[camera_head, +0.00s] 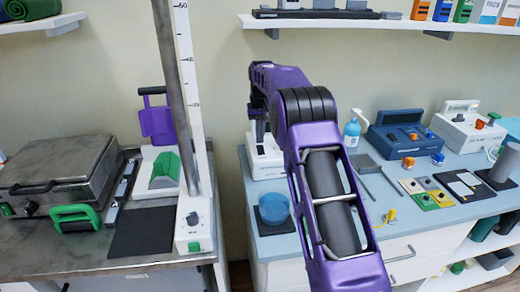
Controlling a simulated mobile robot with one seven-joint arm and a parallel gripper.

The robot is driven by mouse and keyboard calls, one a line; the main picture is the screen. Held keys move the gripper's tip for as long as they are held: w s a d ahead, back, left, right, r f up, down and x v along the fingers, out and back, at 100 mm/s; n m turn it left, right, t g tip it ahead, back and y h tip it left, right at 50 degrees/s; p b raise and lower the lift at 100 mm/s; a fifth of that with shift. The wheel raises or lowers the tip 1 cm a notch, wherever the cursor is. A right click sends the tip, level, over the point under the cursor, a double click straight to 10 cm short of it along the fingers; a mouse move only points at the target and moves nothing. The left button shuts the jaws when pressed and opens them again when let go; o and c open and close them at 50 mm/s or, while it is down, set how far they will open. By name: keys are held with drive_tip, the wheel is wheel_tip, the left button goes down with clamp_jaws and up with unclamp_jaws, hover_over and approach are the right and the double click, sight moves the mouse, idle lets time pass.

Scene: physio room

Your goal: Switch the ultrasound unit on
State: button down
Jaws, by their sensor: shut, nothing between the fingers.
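My purple arm reaches in from the bottom, and my gripper (258,132) is at its far end, pointing down and partly hidden by the arm. It looks shut and empty. It is over or just in front of a white unit (264,166) at the left end of the blue-grey counter; I cannot tell whether they touch. Much of this unit's front is hidden. A dark blue unit (388,142) and a white unit with a handle and red and orange knobs (459,134) stand further right. No label shows which is the ultrasound unit.
A blue bowl (273,208) sits on a dark pad (284,226) at the counter's front left. Coloured pads (424,192) and a white tablet-like item (462,186) lie right of my arm. A tall column with a scale (192,110) stands left.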

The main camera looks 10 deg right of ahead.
sight(260, 147)
drive_tip(key=shift+f+b, duration=0.4)
drive_tip(key=shift+f, duration=0.6)
idle(0.8)
drive_tip(key=shift+r, duration=0.15)
wheel_tip(260, 147, up, 2)
drive_tip(key=shift+r+p, duration=0.1)
drive_tip(key=shift+p, duration=0.9)
drive_tip(key=shift+r, duration=2.3)
